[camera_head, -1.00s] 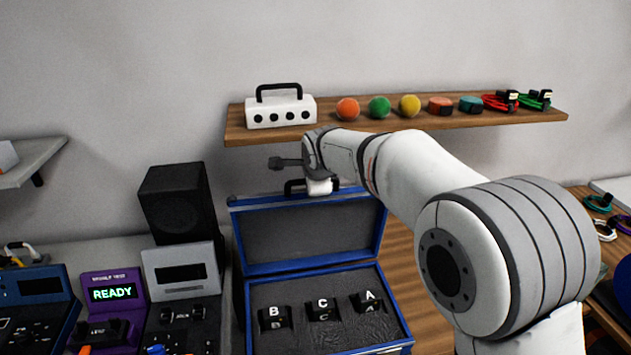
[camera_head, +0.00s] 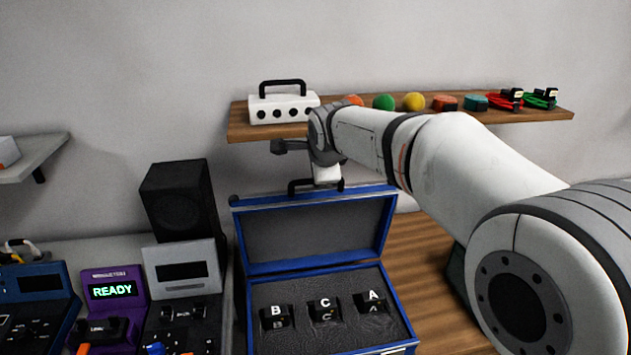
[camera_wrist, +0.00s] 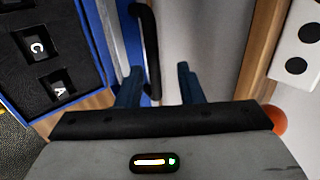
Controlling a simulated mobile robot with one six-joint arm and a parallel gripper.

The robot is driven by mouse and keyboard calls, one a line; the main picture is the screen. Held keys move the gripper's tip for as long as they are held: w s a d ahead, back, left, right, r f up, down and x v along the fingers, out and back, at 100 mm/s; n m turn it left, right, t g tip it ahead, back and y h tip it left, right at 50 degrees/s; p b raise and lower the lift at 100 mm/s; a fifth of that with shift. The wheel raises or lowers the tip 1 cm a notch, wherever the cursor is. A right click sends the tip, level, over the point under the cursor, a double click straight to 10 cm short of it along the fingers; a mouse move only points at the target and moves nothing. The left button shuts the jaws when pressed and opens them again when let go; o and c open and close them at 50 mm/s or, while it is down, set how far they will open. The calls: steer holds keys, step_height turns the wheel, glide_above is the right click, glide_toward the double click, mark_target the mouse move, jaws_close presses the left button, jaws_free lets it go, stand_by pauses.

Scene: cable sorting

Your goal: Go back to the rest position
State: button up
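My gripper (camera_head: 280,147) is raised above the open lid of the blue case (camera_head: 262,268), just below the front of the shelf. In the wrist view its two dark blue fingers (camera_wrist: 158,72) are spread apart with nothing held between them. The black case handle (camera_wrist: 149,45) shows beyond the fingers, closest to the left one. I cannot tell the exact gap between handle and fingers. My arm reaches in from the lower right.
The wooden shelf (camera_head: 350,127) carries a white socket box (camera_head: 283,107), colored balls and coiled cables. The blue case holds black blocks marked B (camera_head: 276,316), C (camera_head: 325,310) and A (camera_head: 371,303). A black speaker (camera_head: 181,200) and a purple "READY" device (camera_head: 112,312) stand left.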

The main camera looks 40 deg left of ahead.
steer(key=shift+v, duration=1)
steer(key=shift+w+r, duration=0.1)
steer(key=w+d+n+h, duration=0.3)
steer(key=d+h, duration=0.1)
steer(key=d, duration=2.9)
steer(key=s+d+f+n+g+h, duration=0.1)
steer(key=s+d+f+n, duration=0.1)
steer(key=s+d+f, duration=0.3)
steer(key=s+d+f+n+h, duration=0.1)
steer(key=s+d+f+n, duration=0.2)
steer(key=s+d, duration=0.9)
steer(key=d+f, duration=0.1)
steer(key=d, duration=0.4)
steer(key=shift+s+d+f+g, duration=0.2)
steer(key=shift+d+f+g, duration=0.15)
steer(key=shift+g, duration=0.05)
